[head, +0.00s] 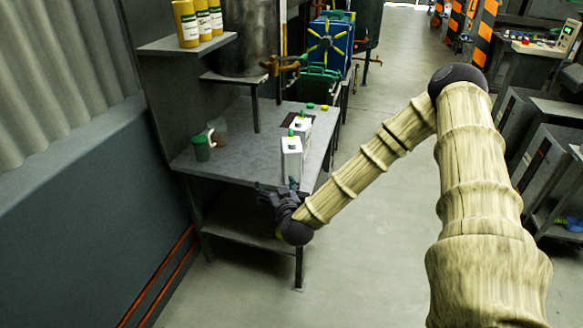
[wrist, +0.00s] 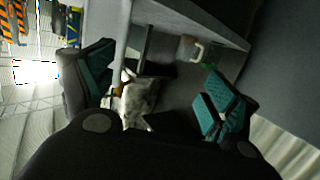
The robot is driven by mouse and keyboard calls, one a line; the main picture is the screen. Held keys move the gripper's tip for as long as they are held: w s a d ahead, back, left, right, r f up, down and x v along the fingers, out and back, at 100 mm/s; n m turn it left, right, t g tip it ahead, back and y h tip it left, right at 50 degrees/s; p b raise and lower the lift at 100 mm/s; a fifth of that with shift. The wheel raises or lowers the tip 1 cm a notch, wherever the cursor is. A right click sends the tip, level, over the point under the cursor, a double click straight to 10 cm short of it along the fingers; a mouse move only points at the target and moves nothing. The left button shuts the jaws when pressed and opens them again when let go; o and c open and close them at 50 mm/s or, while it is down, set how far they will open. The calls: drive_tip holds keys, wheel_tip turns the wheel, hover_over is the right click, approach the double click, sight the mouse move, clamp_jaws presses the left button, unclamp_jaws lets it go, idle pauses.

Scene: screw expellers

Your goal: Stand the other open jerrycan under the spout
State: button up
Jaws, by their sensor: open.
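Two white jerrycans stand upright on the grey workbench (head: 240,158). The near jerrycan (head: 291,160) is by the front right edge, and the far jerrycan (head: 301,127) is just behind it, by a dark square patch. A brass spout (head: 275,66) juts from the dark tank (head: 246,35) above the bench. My gripper (head: 272,194) is at the bench's front edge, just in front of and below the near jerrycan. In the wrist view my gripper (wrist: 160,92) is open, fingers wide apart. A mottled white surface shows between them; I cannot tell whether it is the jerrycan.
Two small green and yellow pieces, perhaps caps, including one green piece (head: 310,105), lie behind the jerrycans. A green cup (head: 201,147) and a brownish cup (head: 218,131) stand at the bench's left. Yellow canisters (head: 186,24) sit on a shelf.

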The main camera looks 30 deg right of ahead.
sight(292, 147)
drive_tip(key=d+r+h, duration=0.1)
drive_tip(key=d, duration=0.2)
drive_tip(key=w+d+r+m+h+b, duration=0.1)
drive_tip(key=d+r, duration=0.1)
drive_tip(key=d+r+m+h, duration=0.1)
drive_tip(key=d+r, duration=0.1)
drive_tip(key=d, duration=0.1)
drive_tip(key=shift+w+d+t+h, duration=0.3)
drive_tip(key=shift+t+h, duration=0.1)
drive_tip(key=shift+p+x, duration=0.35)
drive_tip(key=shift+x, duration=4.95)
drive_tip(key=shift+f, duration=0.15)
clamp_jaws()
